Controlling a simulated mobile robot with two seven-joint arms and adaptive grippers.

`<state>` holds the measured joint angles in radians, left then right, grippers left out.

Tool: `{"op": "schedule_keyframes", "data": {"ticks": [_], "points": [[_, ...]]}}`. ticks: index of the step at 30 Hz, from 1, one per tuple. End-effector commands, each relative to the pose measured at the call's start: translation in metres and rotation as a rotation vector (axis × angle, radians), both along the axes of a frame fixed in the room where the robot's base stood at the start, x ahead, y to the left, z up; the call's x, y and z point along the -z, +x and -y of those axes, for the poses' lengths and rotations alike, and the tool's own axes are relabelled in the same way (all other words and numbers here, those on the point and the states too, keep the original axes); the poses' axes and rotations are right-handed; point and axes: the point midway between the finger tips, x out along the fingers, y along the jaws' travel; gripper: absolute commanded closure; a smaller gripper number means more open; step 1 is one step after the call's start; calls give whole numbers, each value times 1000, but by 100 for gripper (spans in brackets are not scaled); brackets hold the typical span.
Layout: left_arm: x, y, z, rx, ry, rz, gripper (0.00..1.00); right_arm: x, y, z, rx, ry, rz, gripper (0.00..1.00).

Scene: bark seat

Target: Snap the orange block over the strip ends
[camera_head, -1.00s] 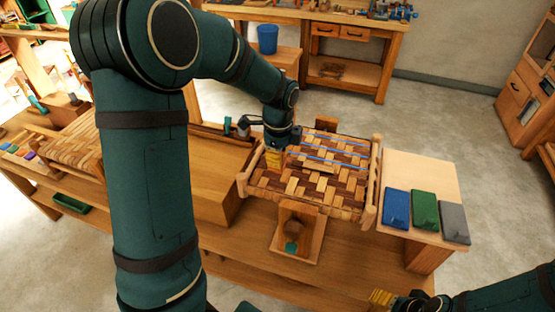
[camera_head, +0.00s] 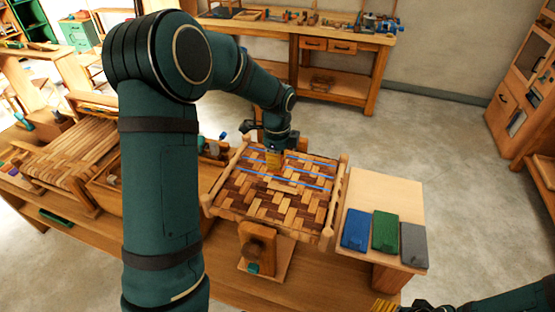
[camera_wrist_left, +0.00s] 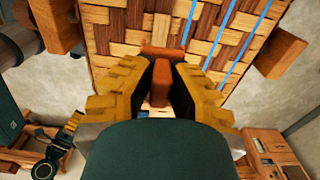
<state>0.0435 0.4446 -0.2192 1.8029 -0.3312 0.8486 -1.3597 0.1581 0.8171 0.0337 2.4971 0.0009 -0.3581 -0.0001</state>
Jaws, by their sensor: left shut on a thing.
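The woven bark seat (camera_head: 270,205) lies on the bench, with light and dark strips and thin blue strips (camera_head: 310,183) across its far part. The blue strips also show in the left wrist view (camera_wrist_left: 233,75). My left gripper (camera_head: 273,165) points down over the far part of the seat. In the left wrist view its yellow fingers (camera_wrist_left: 160,85) are shut on the orange block (camera_wrist_left: 160,53), which is close over the weave. I cannot tell whether the block touches it. The strip ends under the block are hidden. My right gripper (camera_head: 383,307) is partly in view at the bottom edge, its jaws unclear.
A pale board (camera_head: 390,195) right of the seat holds blue (camera_head: 356,229), green (camera_head: 385,231) and grey (camera_head: 414,244) blocks. A wooden stand (camera_head: 262,250) is in front of the seat. Slatted woodwork (camera_head: 75,160) lies left.

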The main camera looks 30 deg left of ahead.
Motion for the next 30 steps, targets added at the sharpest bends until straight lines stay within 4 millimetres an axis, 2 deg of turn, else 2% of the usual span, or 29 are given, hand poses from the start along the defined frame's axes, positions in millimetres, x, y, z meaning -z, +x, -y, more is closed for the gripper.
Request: {"op": "schedule_keyframes", "data": {"ticks": [24,30], "points": [[69,-1,0,0,0,-2,100,54,1,-2,4,-8,0,34],[80,0,0,1,0,0,100,62,1,-2,4,-10,-1,34]]}}
